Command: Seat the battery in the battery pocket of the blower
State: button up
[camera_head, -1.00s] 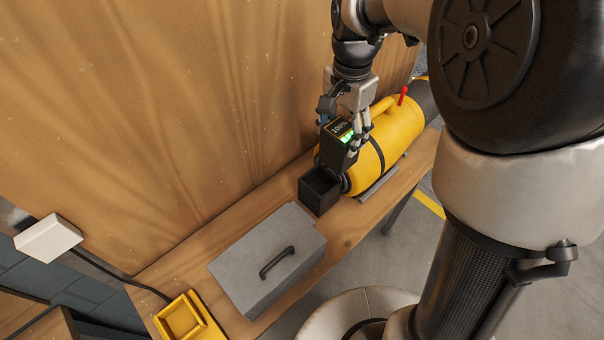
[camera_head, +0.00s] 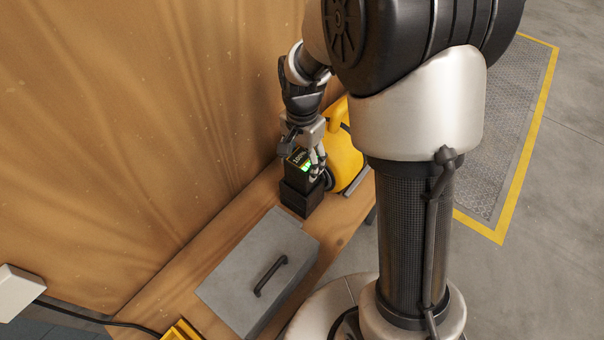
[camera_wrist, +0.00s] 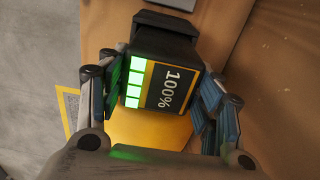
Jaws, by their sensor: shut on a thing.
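The battery (camera_head: 294,172) is a black block with a lit green "100%" display on top. It also shows in the wrist view (camera_wrist: 158,82), between my fingers. My gripper (camera_head: 305,160) is shut on the battery from above. The black battery pocket (camera_head: 298,203) is at the near end of the yellow blower (camera_head: 343,160). The battery stands roughly upright over the pocket, its lower part at or inside the mouth. I cannot tell how deep it is. My arm hides much of the blower.
A grey box with a dark handle (camera_head: 262,268) stands on the wooden bench (camera_head: 337,222) nearer than the pocket. The charger tray (camera_head: 182,331) is at the bottom edge. A tan curtain (camera_head: 130,120) hangs close behind the bench. A bare strip of bench lies right of the grey box.

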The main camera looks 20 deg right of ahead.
jog(key=shift+w+f+b, duration=0.1)
jog(key=shift+f+b, duration=0.4)
jog(key=shift+f, duration=1.85)
jog(key=shift+f, duration=0.1)
jog(key=o, duration=1.3)
notch_tip(320, 180, up, 12)
jog(key=p, duration=0.3)
jog(key=s+r+n+t, duration=0.1)
jog(key=s+r+n, duration=0.2)
jog(key=s, duration=0.4)
jog(key=s+r+n+t, duration=0.2)
jog(key=s+r+n, duration=0.2)
jog(key=s, duration=0.3)
jog(key=s+r+n+t, duration=0.1)
jog(key=s+r+n, duration=0.2)
jog(key=s+r, duration=0.2)
jog(key=shift+s+r+n+t, duration=0.15)
jog(key=shift+s+r+n, duration=0.05)
jog(key=shift+s, duration=0.45)
jog(key=shift+s+r+n+t, duration=0.15)
jog(key=shift+s+r+n, duration=0.05)
jog(key=shift+s, duration=0.4)
